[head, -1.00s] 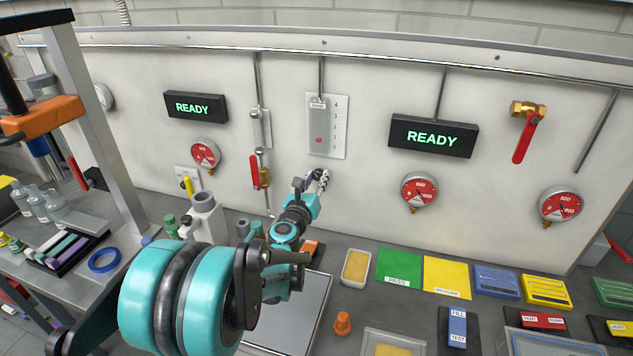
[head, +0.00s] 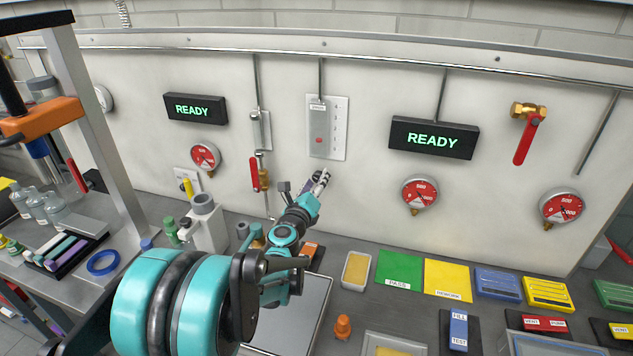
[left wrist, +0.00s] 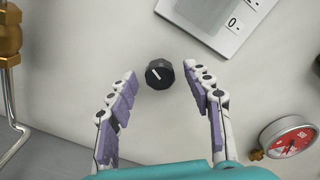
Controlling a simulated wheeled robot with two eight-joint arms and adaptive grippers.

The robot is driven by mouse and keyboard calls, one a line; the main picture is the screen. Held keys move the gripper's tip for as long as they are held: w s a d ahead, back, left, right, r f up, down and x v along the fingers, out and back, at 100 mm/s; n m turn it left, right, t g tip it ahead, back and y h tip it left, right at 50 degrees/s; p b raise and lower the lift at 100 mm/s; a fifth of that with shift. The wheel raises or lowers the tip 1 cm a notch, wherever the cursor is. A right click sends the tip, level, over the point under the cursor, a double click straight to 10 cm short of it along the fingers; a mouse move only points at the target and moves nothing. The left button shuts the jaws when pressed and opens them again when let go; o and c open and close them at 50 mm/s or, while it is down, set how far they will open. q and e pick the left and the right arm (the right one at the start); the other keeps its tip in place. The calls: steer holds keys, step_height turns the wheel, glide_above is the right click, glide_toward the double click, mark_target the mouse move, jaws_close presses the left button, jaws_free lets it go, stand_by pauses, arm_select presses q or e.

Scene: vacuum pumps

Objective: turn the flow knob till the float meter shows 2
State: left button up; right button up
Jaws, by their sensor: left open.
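The flow knob (left wrist: 159,74) is a small black faceted knob with a white pointer line tilted to the upper left. It sits on the pale wall panel below the float meter; in the head view my gripper hides it. The float meter (head: 340,118) is a pale upright plate with a scale. Its red float (head: 319,140) stands low in the tube; the exact reading is too small to tell. My left gripper (head: 312,181) is open at the wall, its purple-padded fingers on either side of the knob, with gaps visible. My right gripper is out of view.
A red pressure gauge (left wrist: 289,139) is right of the fingers in the wrist view; brass fittings (left wrist: 8,45) are at its left edge. In the head view, a red-handled valve (head: 255,174) hangs left of my gripper. A white pump-like body (head: 205,226) stands on the bench below.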

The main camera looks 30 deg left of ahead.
arm_select(q)
steer(key=shift+v, duration=0.85)
steer(key=v, duration=0.6)
steer(key=shift+p, duration=0.35)
